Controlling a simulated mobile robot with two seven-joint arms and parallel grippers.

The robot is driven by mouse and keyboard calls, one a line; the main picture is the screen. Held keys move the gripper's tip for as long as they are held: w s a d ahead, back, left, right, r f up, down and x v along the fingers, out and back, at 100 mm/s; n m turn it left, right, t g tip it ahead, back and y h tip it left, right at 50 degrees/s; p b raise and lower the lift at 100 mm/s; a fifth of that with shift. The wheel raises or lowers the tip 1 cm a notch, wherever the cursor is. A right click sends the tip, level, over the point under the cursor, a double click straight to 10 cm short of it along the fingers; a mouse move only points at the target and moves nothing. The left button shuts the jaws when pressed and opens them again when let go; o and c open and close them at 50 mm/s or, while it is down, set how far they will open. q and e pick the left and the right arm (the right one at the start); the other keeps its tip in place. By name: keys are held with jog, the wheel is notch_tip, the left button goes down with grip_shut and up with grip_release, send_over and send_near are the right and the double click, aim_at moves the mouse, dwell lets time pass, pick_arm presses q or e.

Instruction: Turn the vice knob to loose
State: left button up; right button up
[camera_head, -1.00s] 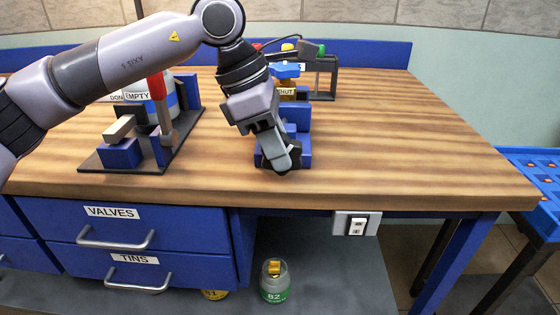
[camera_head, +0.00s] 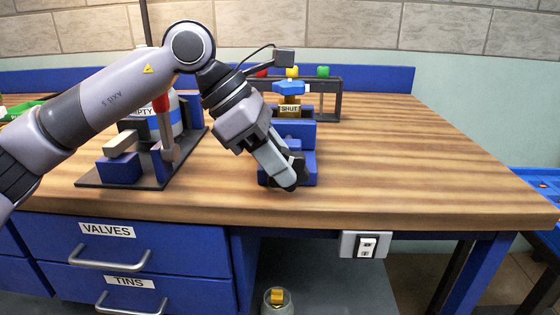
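The blue vice (camera_head: 303,133) stands near the front edge of the wooden bench. A valve with a blue handle (camera_head: 290,88) and a brass body marked SHUT (camera_head: 289,110) sits at its top. The dark vice knob (camera_head: 301,169) is at the front of the vice, mostly hidden by my gripper. My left gripper (camera_head: 288,182) points down and right, with its fingers at the knob. The fingers overlap, so I cannot tell whether they are closed on it. My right gripper is not in view.
A dark stand (camera_head: 125,184) with a red-handled lever (camera_head: 162,105) and blue blocks is left of the vice. A dark rack (camera_head: 328,98) with coloured knobs is behind it. The bench (camera_head: 430,160) is clear to the right. A switch (camera_head: 367,246) is below the front edge.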

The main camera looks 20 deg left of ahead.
pick_arm(q)
jog(key=p+v, duration=0.1)
jog(key=v, duration=0.6)
dwell(0.4)
jog(key=shift+d+r, duration=0.1)
jog(key=shift+r, duration=0.1)
